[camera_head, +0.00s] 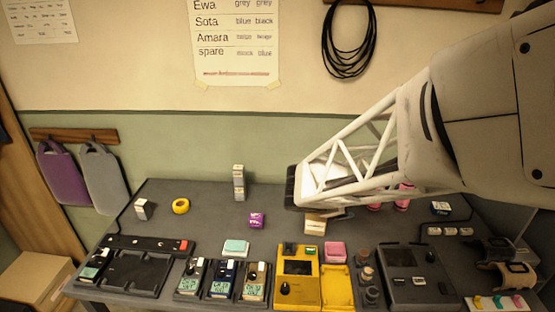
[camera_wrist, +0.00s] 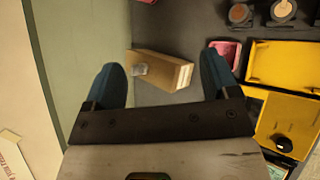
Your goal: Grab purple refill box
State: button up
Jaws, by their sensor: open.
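The purple refill box (camera_head: 256,220) is a small purple block with white marks on its faces. It stands on the grey table, left of my arm, in the head view. It does not show in the wrist view. My gripper (camera_wrist: 160,63) is open, its two dark blue fingers spread on either side of a tan box (camera_wrist: 165,70). In the head view the tan box (camera_head: 315,224) is just under my gripper, partly hidden by it. I cannot tell whether the fingers touch the tan box. The purple box is apart from my gripper.
A teal pad (camera_head: 236,247), a pink tray (camera_head: 335,252) and a yellow device (camera_head: 298,285) lie in front. The table around the purple box is clear.

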jog(key=w+a+f+n+t+y, duration=0.1)
jog(key=w+a+f+n+t, duration=0.2)
jog(key=w+a+f+n, duration=0.4)
jog(key=n+t+y, duration=0.3)
jog(key=n+y, duration=0.2)
jog(key=n, duration=0.5)
send_near(256, 218)
jog(key=w, duration=0.1)
jog(key=w+d, duration=0.1)
jog(key=w, duration=0.1)
jog(key=w+f, duration=0.1)
jog(key=w, duration=0.1)
jog(key=shift+d+f, duration=0.1)
jog(key=shift+d, duration=0.2)
jog(key=shift+s+a+f+n+y, duration=0.15)
jog(key=shift+a+f+n+y, duration=0.3)
jog(key=shift+n+y, duration=0.05)
jog(key=shift+x, duration=1.35)
jog(key=shift+x, duration=2.55)
